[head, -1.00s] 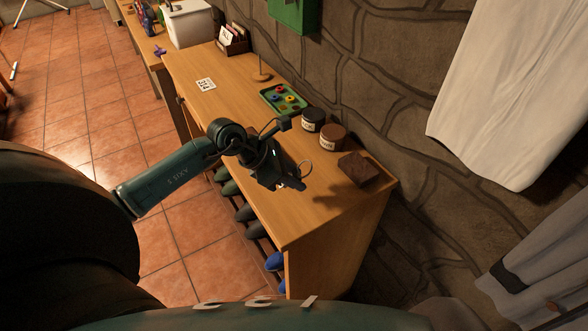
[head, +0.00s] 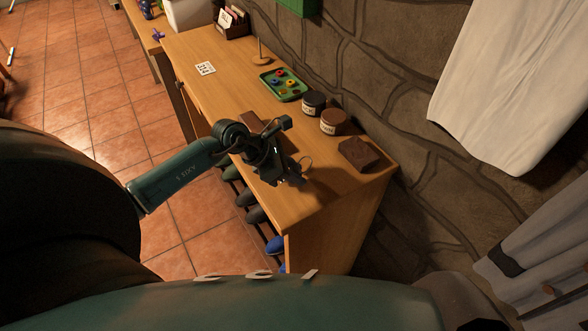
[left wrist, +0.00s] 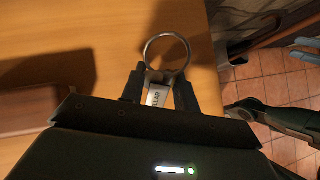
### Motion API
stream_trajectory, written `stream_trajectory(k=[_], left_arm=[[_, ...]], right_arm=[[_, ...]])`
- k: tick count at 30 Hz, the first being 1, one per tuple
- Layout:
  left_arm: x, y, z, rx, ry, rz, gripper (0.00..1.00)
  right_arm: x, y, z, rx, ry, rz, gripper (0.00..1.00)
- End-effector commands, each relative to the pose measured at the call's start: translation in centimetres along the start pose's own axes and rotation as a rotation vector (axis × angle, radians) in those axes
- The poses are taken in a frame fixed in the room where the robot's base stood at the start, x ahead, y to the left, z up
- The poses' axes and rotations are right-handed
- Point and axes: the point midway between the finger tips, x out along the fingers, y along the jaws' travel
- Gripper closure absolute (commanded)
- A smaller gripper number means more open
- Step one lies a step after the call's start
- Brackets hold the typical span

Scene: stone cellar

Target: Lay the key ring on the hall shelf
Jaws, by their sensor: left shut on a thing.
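The hall shelf (head: 222,98) is a long wooden unit along the stone wall, with shoes on racks below its top. My left gripper (head: 290,178) is over the near part of the top, close to its front edge. It is shut on the key ring (head: 306,163). In the left wrist view the metal hoop (left wrist: 167,36) sticks out ahead of the fingers, and its pale tag (left wrist: 157,96) is between them. The wooden top (left wrist: 95,30) lies beneath; the gap to it is hard to judge. My right gripper is not in view.
A brown block (head: 360,153), two dark jars (head: 329,122) and a green tray (head: 283,85) of small coloured things stand along the wall side. A number card (head: 205,68) lies farther back. A flat brown thing (left wrist: 28,110) lies left of my gripper in the left wrist view.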

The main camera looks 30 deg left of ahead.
Motion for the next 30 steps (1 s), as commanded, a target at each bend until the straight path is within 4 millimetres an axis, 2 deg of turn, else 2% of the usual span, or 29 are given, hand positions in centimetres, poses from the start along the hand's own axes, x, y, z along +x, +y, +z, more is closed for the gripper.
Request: stream_trajectory(k=[8, 9, 17, 26, 30], left_arm=[[0.0, 0.0, 0.0, 0.000, -0.001, 0.000, 0.86], [0.0, 0.0, 0.0, 0.000, -0.001, 0.000, 0.66], [0.0, 0.0, 0.0, 0.000, 0.000, 0.000, 0.45], [-0.3, 0.1, 0.0, 0.001, 0.000, 0.001, 0.44], [-1.9, 0.1, -0.1, 0.004, 0.001, 0.004, 0.44]], right_arm=[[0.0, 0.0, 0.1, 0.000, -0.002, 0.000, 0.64], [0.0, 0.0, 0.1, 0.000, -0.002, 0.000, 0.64], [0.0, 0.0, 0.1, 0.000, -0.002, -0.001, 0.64], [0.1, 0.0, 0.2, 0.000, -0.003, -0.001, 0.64], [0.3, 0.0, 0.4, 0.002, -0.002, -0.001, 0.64]])
